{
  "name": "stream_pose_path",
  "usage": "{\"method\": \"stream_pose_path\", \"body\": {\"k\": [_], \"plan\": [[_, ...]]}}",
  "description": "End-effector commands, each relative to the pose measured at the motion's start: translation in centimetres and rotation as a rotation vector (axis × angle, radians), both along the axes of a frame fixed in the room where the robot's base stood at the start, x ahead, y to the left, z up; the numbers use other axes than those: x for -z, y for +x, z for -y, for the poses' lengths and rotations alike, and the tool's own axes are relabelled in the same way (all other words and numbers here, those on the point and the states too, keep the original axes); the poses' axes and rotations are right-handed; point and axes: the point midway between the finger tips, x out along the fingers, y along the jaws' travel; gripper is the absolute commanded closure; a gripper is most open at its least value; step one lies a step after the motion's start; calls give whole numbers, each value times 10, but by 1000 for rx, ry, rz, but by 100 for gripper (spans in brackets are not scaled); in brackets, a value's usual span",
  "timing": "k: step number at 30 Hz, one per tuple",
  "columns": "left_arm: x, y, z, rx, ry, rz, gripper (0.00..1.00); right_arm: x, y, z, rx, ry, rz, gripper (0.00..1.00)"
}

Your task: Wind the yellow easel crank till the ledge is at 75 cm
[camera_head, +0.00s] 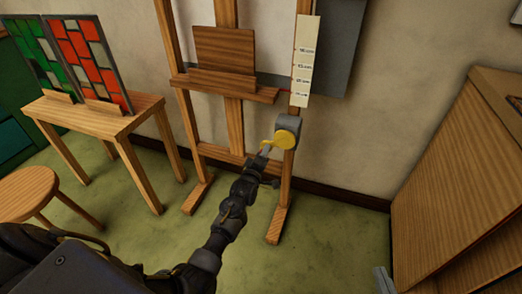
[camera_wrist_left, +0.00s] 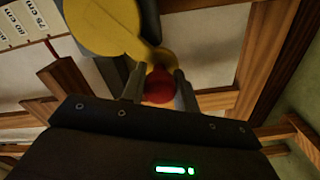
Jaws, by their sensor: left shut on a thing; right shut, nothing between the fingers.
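The wooden easel (camera_head: 233,110) stands against the wall, with its ledge (camera_head: 222,84) across the front. A pale height scale (camera_head: 305,62) is on its right post; the ledge's right end is near its lowest labels, exact reading unclear. The yellow crank (camera_head: 284,139) sits on a grey box (camera_head: 290,124) low on that post. My left gripper (camera_head: 266,149) is at the crank. In the left wrist view its fingers (camera_wrist_left: 160,88) are shut on the crank's red knob (camera_wrist_left: 158,85), below the yellow disc (camera_wrist_left: 105,25). My right gripper (camera_head: 383,280) shows only as a grey tip, shut and empty.
A wooden panel (camera_head: 225,48) rests on the ledge. Left are a wooden table (camera_head: 95,118) with green and red leaded panels (camera_head: 88,62) and a round stool (camera_head: 28,190). A large wooden cabinet (camera_head: 460,170) stands right. Green floor (camera_head: 330,235) between is clear.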

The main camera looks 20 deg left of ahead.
Motion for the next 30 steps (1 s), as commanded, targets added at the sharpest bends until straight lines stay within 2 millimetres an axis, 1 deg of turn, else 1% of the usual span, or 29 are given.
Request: {"method": "stream_pose_path", "body": {"k": [3,9,25,26,30], "plan": [[4,0,3,0,-56,2,100,2,1,3,7,-5,-9,100],[8,1,7,1,-111,8,100,4,1,4,11,-12,-24,100],[9,1,8,2,-128,8,100,5,0,3,9,-11,-26,100],[9,1,8,2,-128,8,66,5,0,3,8,-11,-26,100],[9,1,8,1,-127,10,48,5,0,2,8,-11,-26,100]]}}
